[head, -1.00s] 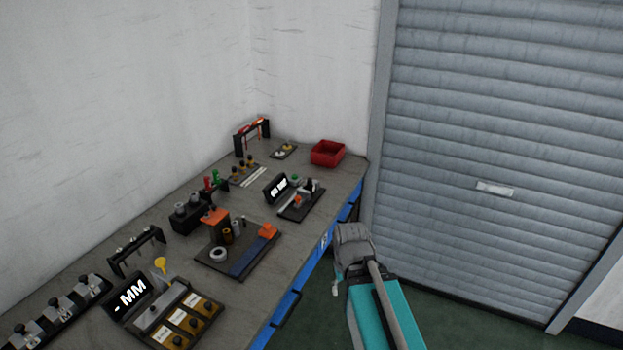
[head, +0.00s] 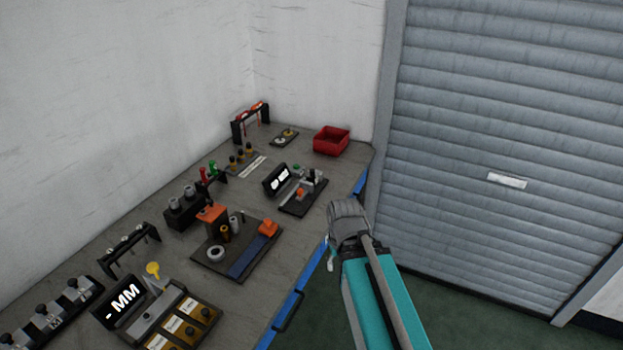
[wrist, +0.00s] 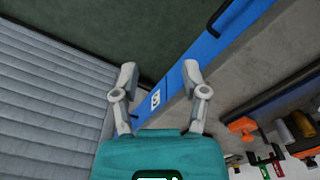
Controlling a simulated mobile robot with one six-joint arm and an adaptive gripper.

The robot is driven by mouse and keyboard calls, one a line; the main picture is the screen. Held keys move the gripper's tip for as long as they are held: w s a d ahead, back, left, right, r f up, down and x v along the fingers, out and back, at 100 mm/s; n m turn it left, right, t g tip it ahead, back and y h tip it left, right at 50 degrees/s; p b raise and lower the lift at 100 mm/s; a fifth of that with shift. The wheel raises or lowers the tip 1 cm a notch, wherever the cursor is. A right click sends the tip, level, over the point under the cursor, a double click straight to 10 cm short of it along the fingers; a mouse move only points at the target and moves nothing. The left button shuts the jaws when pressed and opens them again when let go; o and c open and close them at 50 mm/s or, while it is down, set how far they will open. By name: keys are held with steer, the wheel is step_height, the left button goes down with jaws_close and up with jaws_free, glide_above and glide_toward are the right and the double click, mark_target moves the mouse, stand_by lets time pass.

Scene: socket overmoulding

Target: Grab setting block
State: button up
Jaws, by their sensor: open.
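No label clearly reads as the setting block. Grey blocks with dark knobs stand on a black rack (head: 52,318) at the lower left of the head view. A dark tray with brass-coloured, white-labelled blocks (head: 180,325) lies beside a display reading "- MM" (head: 122,299). I cannot tell which of these is the setting block. My gripper is open and empty in the wrist view (wrist: 160,75), its two fingers wide apart above the bench's blue front edge.
The grey bench (head: 250,285) carries a dark fixture plate with orange parts (head: 215,256), a smaller plate with a display (head: 302,206), and a red bin (head: 331,141) at the far end. A grey shutter (head: 490,120) stands to the right. Open floor lies beside the bench.

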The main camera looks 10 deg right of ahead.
steer(key=shift+o, duration=0.9)
steer(key=shift+w, duration=0.1)
steer(key=n+t+y+b, duration=0.4)
steer(key=t+y+b, duration=0.1)
steer(key=t+b, duration=0.25)
glide_toward(314, 172)
steer(key=shift+t, duration=0.45)
steer(key=s+a+f, duration=0.1)
steer(key=s+f, duration=0.1)
steer(key=s, duration=0.2)
steer(key=s+a+f, duration=0.1)
steer(key=s, duration=0.4)
steer(key=s+a+f+p, duration=0.1)
steer(key=s+a+f, duration=0.1)
steer(key=s, duration=0.2)
steer(key=shift+s+a+f, duration=0.1)
steer(key=shift+s+f, duration=0.25)
steer(key=w+d+r+t+b, duration=0.2)
steer(key=w+d+r+t, duration=0.1)
steer(key=w, duration=0.5)
steer(key=shift+w+d+r+t, duration=0.15)
steer(key=shift+w+d+t, duration=0.2)
steer(key=shift+d+t, duration=0.35)
steer(key=shift+d, duration=0.1)
steer(key=b+x, duration=0.3)
steer(key=x, duration=0.4)
steer(key=shift+w, duration=0.1)
steer(key=shift+x, duration=0.75)
